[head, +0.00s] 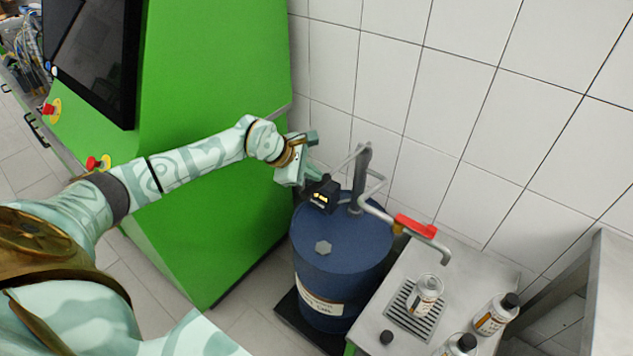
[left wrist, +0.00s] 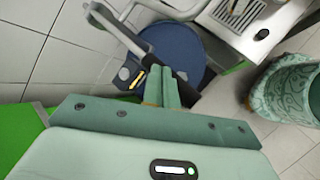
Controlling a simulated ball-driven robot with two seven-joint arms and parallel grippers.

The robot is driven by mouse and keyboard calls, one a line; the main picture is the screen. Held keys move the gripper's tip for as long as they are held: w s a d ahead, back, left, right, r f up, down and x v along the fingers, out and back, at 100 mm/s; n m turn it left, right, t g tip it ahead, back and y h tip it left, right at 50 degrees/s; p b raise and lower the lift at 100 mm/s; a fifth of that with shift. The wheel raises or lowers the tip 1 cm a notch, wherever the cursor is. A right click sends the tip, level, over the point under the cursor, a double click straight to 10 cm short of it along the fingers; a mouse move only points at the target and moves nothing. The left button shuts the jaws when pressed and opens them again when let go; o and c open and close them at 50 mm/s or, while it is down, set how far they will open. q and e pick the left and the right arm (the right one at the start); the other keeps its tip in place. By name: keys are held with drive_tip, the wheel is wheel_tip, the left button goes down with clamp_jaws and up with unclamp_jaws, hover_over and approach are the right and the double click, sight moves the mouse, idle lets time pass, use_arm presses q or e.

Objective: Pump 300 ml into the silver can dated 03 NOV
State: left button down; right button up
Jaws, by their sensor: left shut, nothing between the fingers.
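A blue drum (head: 340,245) carries a hand pump (head: 362,175) with a crank and a black meter (head: 323,196) with a lit yellow display, too small to read. The outlet pipe with a red handle (head: 415,226) reaches over a silver can (head: 427,295), which stands uncapped on a drip grate. Two more silver cans with black caps (head: 493,316) (head: 460,346) stand nearby; no date is legible. My left gripper (head: 313,174) is shut and empty by the crank and meter. In the left wrist view its fingers (left wrist: 171,88) overlap the dark crank grip (left wrist: 160,50); contact is unclear. My right gripper is not in view.
A loose black cap (head: 386,337) lies on the metal table (head: 395,275) beside the grate. A green cabinet (head: 215,130) with a dark screen and red buttons stands left of the drum. A tiled wall (head: 440,110) closes the back. A grey metal structure (head: 605,300) stands at right.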

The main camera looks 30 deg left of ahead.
use_arm(q)
wheel_tip(320, 180, down, 9)
drive_tip(key=s+b, duration=0.1)
drive_tip(key=b, duration=0.4)
idle(7.1)
